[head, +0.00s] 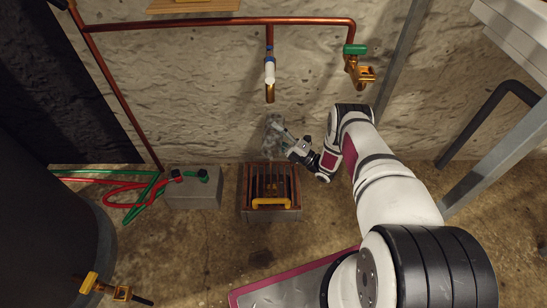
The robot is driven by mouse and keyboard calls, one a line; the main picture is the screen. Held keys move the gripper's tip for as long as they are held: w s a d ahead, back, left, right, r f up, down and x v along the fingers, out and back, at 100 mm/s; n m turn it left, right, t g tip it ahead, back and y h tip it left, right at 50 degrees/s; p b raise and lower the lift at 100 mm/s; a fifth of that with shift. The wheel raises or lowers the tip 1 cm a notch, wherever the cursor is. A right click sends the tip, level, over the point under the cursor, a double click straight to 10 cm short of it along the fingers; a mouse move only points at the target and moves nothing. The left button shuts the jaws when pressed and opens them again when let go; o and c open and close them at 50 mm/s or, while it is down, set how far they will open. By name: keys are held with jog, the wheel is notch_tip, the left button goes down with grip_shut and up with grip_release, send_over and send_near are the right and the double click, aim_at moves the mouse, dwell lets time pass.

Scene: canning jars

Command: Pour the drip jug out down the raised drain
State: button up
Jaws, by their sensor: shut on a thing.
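The drip jug (272,124) looks clear or greyish and is small in the head view, in front of the stone wall. My gripper (284,139) is shut on it from the right, with my arm reaching in from the lower right. The raised drain (246,207) is a box with a barred grate on top, below the jug in the picture. The jug's lower end appears close to the drain's back edge. I cannot tell its exact tilt, its contents or whether it touches the drain. A yellow handle (270,202) lies at the drain's front.
A copper pipe runs along the wall, with a white-and-blue valve spout (269,75) above the jug and a green-handled brass tap (358,66) to its right. A dark tank (45,250) stands at left.

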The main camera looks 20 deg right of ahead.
aim_at(270, 133)
jog(key=shift+s+a+r+n+g+y, duration=0.15)
jog(key=shift+s+r+n+y, duration=0.15)
jog(key=shift+n, duration=0.35)
jog(key=shift+s+a+r+n+g+y, duration=0.1)
jog(key=shift+s+r+n+g+y, duration=0.1)
jog(key=shift+n+y, duration=0.3)
jog(key=shift+s+a+r+n+g+y, duration=0.15)
jog(key=shift+s+r+n+y, duration=0.1)
jog(key=shift+n, duration=0.5)
jog(key=shift+s+r+n+y+p, duration=0.25)
jog(key=shift+n+p, duration=0.1)
jog(key=shift+n, duration=0.25)
jog(key=shift+s+a+r+n+g+y, duration=0.1)
jog(key=shift+s+a+n+g+y, duration=0.15)
jog(key=shift+n+g, duration=0.25)
jog(key=w+d+f+m+h, duration=0.1)
jog(key=w+f+m+h, duration=0.1)
jog(key=f+m+h, duration=0.2)
jog(key=w+d+f+m+t+h, duration=0.1)
jog(key=w+f+m+h, duration=0.2)
jog(key=m, duration=0.8)
jog(key=shift+d+f+t+h+b, duration=0.2)
jog(key=shift+f+t+h+b, duration=0.25)
jog(key=shift+f, duration=0.45)
